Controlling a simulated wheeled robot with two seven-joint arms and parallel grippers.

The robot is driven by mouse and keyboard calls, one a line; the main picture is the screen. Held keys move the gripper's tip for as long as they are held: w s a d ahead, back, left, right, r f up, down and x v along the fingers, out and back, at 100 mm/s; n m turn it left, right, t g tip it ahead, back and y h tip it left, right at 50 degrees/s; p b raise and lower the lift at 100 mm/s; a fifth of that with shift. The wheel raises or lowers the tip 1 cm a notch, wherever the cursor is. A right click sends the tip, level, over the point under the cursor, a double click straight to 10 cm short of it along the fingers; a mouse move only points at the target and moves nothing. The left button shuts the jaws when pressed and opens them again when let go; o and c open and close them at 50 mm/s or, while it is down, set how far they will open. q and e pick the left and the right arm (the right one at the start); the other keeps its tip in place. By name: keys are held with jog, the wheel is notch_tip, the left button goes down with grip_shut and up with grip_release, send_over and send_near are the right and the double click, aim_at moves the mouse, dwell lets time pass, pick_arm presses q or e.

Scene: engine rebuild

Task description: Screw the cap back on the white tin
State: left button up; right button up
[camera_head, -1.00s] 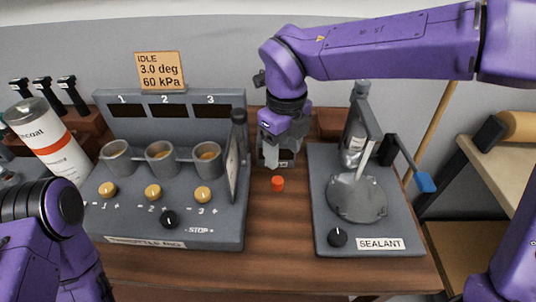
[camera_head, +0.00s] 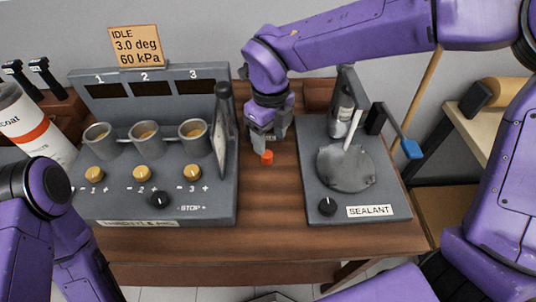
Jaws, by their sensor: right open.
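A white tin (camera_head: 28,122) with a red band and the letters "coat" stands tilted in the picture at the left edge, partly cut off. A small orange-red cap (camera_head: 267,157) is on the wooden table between the two grey units. My right gripper (camera_head: 266,141) points down just behind and above the cap, with its jaws open. I cannot tell whether a finger touches the cap. My left arm shows at the lower left, but its gripper is not in view.
A grey panel (camera_head: 160,208) with three cups and yellow knobs stands left of the cap. A grey sealant unit (camera_head: 315,165) with a round plate and blue-tipped lever stands to the right. The wooden table (camera_head: 268,215) is bare in front of the cap.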

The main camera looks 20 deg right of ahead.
aim_at(267, 154)
jog(key=shift+f, duration=0.1)
jog(key=f, duration=0.3)
jog(key=f+p, duration=0.1)
jog(key=f, duration=0.1)
jog(key=shift+w+a, duration=0.1)
jog(key=shift+a, duration=0.2)
jog(key=c, duration=1.1)
